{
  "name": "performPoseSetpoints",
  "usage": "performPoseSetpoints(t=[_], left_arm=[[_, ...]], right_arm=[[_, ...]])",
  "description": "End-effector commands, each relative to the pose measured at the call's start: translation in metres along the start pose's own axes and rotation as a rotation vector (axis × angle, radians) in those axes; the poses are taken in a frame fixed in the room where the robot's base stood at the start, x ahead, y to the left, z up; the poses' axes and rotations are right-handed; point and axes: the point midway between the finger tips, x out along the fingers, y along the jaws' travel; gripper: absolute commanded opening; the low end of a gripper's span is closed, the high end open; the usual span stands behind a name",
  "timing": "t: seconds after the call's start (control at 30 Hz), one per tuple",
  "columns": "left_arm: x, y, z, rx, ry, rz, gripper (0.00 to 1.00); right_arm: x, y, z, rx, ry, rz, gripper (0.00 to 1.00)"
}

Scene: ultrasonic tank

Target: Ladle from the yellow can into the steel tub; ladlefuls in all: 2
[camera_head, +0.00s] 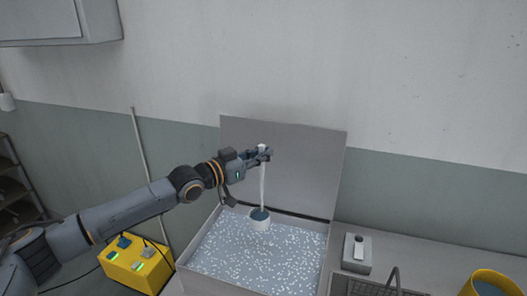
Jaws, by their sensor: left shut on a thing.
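My left gripper (263,153) is shut on the top of the handle of a white ladle (263,187), which hangs upright. The ladle's cup (260,225) shows dark blue inside and is over the back part of the steel tub (199,243). I cannot tell whether the cup touches the tub's speckled, pale blue contents. The yellow can (484,276) stands at the lower right, cut by the picture's edge, with dark blue liquid inside. My right gripper is not in view.
The tub's raised lid (305,165) stands behind it. Right of the tub are a small grey box (357,253) and a wire basket (380,287) with an upright handle. A yellow control box (139,265) is at the lower left. A wall closes the back.

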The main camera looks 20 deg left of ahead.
Motion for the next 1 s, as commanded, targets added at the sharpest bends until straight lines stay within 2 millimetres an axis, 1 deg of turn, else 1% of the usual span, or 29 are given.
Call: performPoseSetpoints(t=[0.03, 0.1, 0.13, 0.17, 0.3, 0.33, 0.4, 0.5, 0.83, 0.9, 1.0], left_arm=[[0.0, 0.0, 0.009, -0.001, 0.001, 0.0, 0.0], [0.0, 0.0, 0.017, -0.001, 0.001, 0.0, 0.0], [0.001, 0.002, 0.016, 0.003, 0.002, 0.002, 0.0], [0.001, 0.007, 0.01, 0.017, 0.001, 0.005, 0.0], [0.001, 0.019, 0.01, 0.081, 0.001, 0.004, 0.0], [0.0, 0.021, 0.011, 0.096, 0.0, 0.001, 0.0], [0.001, 0.03, 0.013, 0.138, 0.003, 0.005, 0.0], [0.0, 0.04, 0.015, 0.197, 0.003, 0.0, 0.0], [0.001, 0.076, 0.022, 0.396, 0.005, -0.002, 0.0], [0.001, 0.083, 0.029, 0.438, 0.004, -0.002, 0.0], [0.001, 0.092, 0.034, 0.497, 0.004, -0.004, 0.0]], right_arm=[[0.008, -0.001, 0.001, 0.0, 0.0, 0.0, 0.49], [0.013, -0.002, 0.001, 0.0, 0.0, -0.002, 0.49], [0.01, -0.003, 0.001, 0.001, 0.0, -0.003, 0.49], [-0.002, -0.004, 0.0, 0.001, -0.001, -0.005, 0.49], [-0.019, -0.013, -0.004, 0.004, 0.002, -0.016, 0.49], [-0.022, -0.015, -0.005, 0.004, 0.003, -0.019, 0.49], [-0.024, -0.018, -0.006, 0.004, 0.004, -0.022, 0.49], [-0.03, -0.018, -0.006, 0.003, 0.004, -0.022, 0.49], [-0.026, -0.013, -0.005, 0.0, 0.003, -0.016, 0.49], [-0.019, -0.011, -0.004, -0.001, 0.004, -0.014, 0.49], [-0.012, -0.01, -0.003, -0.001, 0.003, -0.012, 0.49]])
